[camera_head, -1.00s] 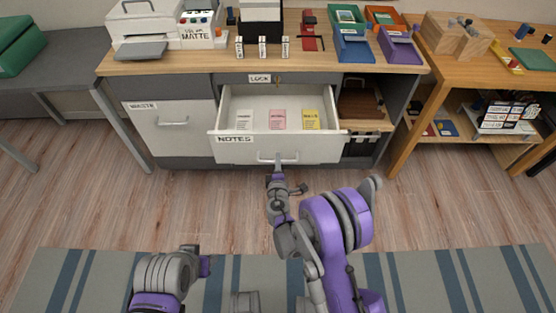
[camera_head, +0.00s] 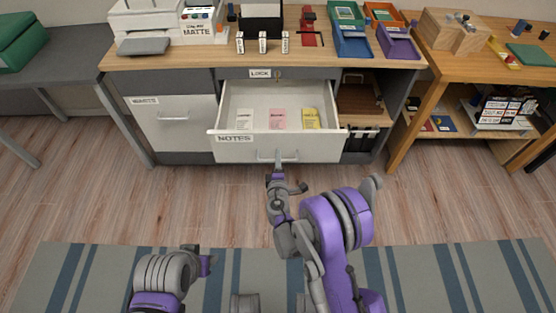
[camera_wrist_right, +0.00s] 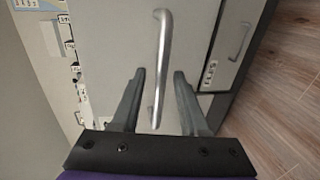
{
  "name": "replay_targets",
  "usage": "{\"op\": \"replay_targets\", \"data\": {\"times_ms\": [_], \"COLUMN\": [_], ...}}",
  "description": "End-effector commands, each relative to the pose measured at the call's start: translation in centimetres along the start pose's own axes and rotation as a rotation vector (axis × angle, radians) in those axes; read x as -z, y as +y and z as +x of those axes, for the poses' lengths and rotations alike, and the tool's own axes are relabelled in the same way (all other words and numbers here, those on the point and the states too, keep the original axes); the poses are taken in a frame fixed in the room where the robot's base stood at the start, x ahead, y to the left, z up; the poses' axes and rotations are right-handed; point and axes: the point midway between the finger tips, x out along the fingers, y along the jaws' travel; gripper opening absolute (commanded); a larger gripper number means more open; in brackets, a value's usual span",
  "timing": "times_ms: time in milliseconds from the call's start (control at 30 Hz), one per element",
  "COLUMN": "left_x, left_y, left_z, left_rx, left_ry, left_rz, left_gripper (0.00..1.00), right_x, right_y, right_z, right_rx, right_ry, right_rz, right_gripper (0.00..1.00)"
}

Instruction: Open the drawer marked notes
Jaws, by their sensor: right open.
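The drawer marked NOTES (camera_head: 240,149) is pulled out from the desk in the head view. Three labelled packets, white, pink and yellow (camera_head: 310,118), lie inside it. Its metal bar handle (camera_head: 263,156) is on the front and also shows in the right wrist view (camera_wrist_right: 161,60). My right gripper (camera_head: 279,166) is at the handle. In the wrist view its fingers (camera_wrist_right: 158,100) are spread, with the lower part of the bar between them and a gap on each side. My left arm (camera_head: 170,277) shows at the lower left; its fingers cannot be made out.
A shut WASTE drawer (camera_head: 172,119) is left of the open one, and a narrow LOCK front (camera_head: 262,74) is above it. An open shelf (camera_head: 360,101) is to the right. The wooden floor (camera_head: 120,205) in front is clear up to a striped rug (camera_head: 430,270).

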Motion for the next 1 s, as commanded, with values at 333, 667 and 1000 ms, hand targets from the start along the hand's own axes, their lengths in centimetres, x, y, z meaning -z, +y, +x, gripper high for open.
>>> {"op": "replay_targets", "data": {"times_ms": [333,667,1000], "left_x": [0.1,0.2,0.2], "left_y": [0.0,0.0,0.0], "left_z": [-0.4,-0.8,-0.7], "left_rx": [0.0,0.0,0.0], "left_ry": [0.001,0.003,0.002], "left_rz": [0.0,0.0,0.0], "left_gripper": [0.5,0.5,0.5], "right_x": [0.1,0.1,0.0], "right_y": [0.1,0.0,0.0], "right_z": [-2.6,-9.0,-10.8], "right_rx": [0.0,0.0,0.0], "right_ry": [0.002,0.002,0.0], "right_rz": [0.0,0.0,0.0], "right_gripper": [0.44,0.44,0.44]}}
